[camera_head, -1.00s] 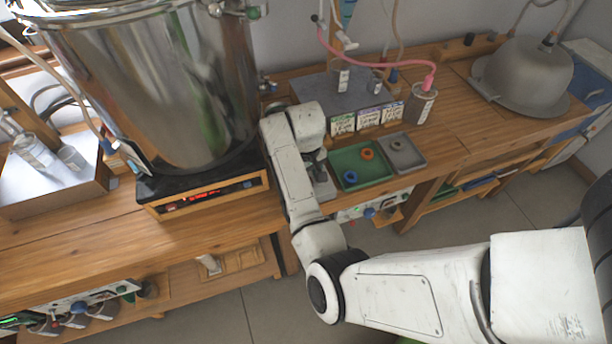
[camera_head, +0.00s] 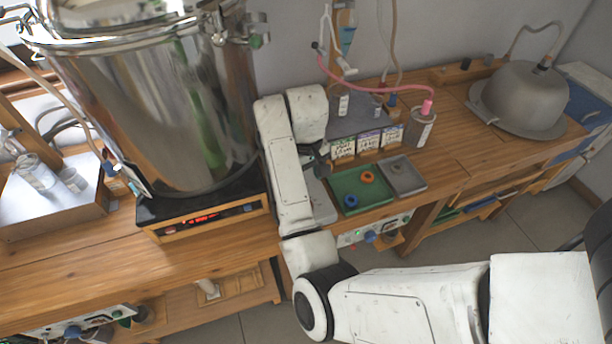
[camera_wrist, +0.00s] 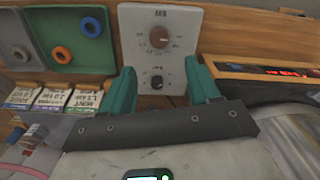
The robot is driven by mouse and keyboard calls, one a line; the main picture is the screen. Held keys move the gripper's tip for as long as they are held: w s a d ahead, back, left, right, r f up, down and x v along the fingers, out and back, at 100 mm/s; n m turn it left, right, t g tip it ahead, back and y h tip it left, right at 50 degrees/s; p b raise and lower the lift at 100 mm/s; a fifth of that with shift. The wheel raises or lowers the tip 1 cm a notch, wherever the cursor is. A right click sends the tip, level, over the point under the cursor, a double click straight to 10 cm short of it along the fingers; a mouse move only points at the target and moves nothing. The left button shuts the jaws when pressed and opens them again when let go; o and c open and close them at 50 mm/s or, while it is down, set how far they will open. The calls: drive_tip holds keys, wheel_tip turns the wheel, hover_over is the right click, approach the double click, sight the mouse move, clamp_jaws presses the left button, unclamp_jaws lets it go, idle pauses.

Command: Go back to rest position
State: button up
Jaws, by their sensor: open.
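My gripper (camera_wrist: 160,82) shows in the wrist view with its two teal fingers apart and nothing between them. In the head view, my arm reaches over the bench beside the steel pot, and the gripper is mostly hidden behind my arm's last links, left of the green tray (camera_head: 374,202).
The large steel pot (camera_head: 165,105) stands on a scale (camera_head: 205,218) close left of my arm. Labelled boxes (camera_head: 368,143) stand behind the green tray, beside a grey tray (camera_head: 411,182). A bottle with a pink hose (camera_head: 420,128) and a grey dome (camera_head: 530,95) are farther right.

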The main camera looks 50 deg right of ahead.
idle(0.3)
drive_tip(key=s+a+f+n, duration=0.1)
drive_tip(key=s+a+f, duration=0.1)
drive_tip(key=s+a, duration=0.2)
drive_tip(key=s+a+f+n, duration=0.1)
drive_tip(key=s+a+f, duration=0.2)
drive_tip(key=s, duration=0.7)
drive_tip(key=s+a+f+n+t, duration=0.1)
drive_tip(key=s+a+f, duration=0.1)
drive_tip(key=s+a, duration=0.4)
drive_tip(key=shift+s+a+f, duration=0.2)
drive_tip(key=shift+s+f, duration=0.1)
drive_tip(key=shift+s, duration=0.1)
drive_tip(key=shift+c, duration=0.2)
idle(0.7)
